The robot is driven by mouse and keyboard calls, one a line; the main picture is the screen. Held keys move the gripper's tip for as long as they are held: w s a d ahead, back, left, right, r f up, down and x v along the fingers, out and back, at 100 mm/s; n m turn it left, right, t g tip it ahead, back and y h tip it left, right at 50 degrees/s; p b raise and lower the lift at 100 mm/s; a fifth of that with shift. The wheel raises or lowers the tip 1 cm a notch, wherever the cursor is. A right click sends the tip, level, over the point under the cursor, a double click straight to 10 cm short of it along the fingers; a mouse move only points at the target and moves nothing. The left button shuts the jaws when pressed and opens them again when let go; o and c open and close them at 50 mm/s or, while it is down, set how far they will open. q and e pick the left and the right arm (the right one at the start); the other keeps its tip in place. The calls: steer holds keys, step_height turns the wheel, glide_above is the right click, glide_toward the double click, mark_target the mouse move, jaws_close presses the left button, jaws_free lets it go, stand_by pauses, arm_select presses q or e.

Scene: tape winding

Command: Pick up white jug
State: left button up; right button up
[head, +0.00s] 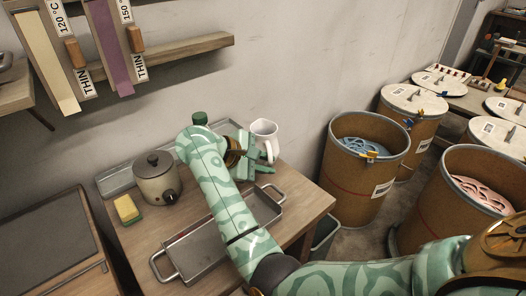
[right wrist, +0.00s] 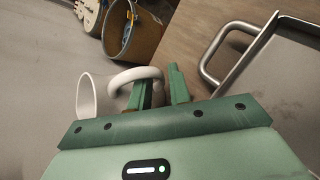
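The white jug (head: 264,131) stands at the back right of the small wooden table, near the wall. My right gripper (head: 266,158) is right beside it, on its near side. In the right wrist view the white jug (right wrist: 87,97) is at the left, partly hidden by the gripper body. Its curved handle (right wrist: 137,73) reaches across the left finger, and its end lies near the gap between the fingers. My right gripper's fingers (right wrist: 161,88) are apart. I cannot tell whether either finger touches the handle. My left gripper is not in view.
A metal tray with handles (head: 197,250) lies under my right arm. A grey lidded pot (head: 157,180) and a yellow sponge (head: 127,209) stand to the left. A green-capped bottle (head: 200,118) is partly hidden behind my arm. Large brown drums (head: 352,190) stand right of the table.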

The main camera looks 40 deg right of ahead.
steer(key=x, duration=0.3)
steer(key=shift+d+f+b, duration=0.1)
steer(key=shift+f+b, duration=0.2)
steer(key=shift+r, duration=0.1)
jaws_close()
steer(key=shift+r, duration=0.1)
